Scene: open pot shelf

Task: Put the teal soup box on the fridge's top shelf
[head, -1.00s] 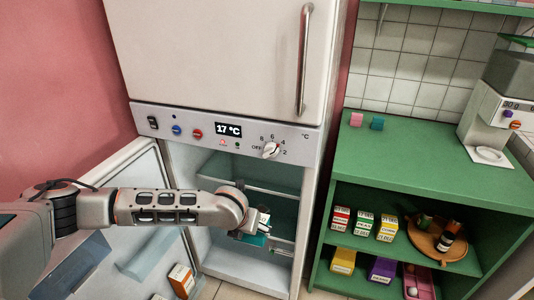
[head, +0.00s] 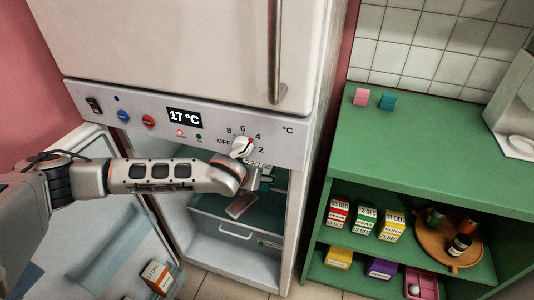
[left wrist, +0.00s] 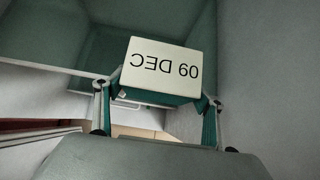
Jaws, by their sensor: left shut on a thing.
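My left gripper (left wrist: 157,108) is shut on the teal soup box (left wrist: 165,68), with a finger on either side. The box's pale face reads "09 DEC", upside down in the left wrist view, and its sides are teal. In the head view my left gripper (head: 266,178) is at the opening of the fridge (head: 290,225), just under the control panel. There the box is mostly hidden by my wrist and the panel. My right gripper is not in view.
The fridge door (head: 100,262) stands open at the left, with an orange and white box (head: 157,277) in it. The control panel (head: 190,118) overhangs the opening. A green shelf unit (head: 420,145) at the right holds several boxes and a wooden tray (head: 422,240).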

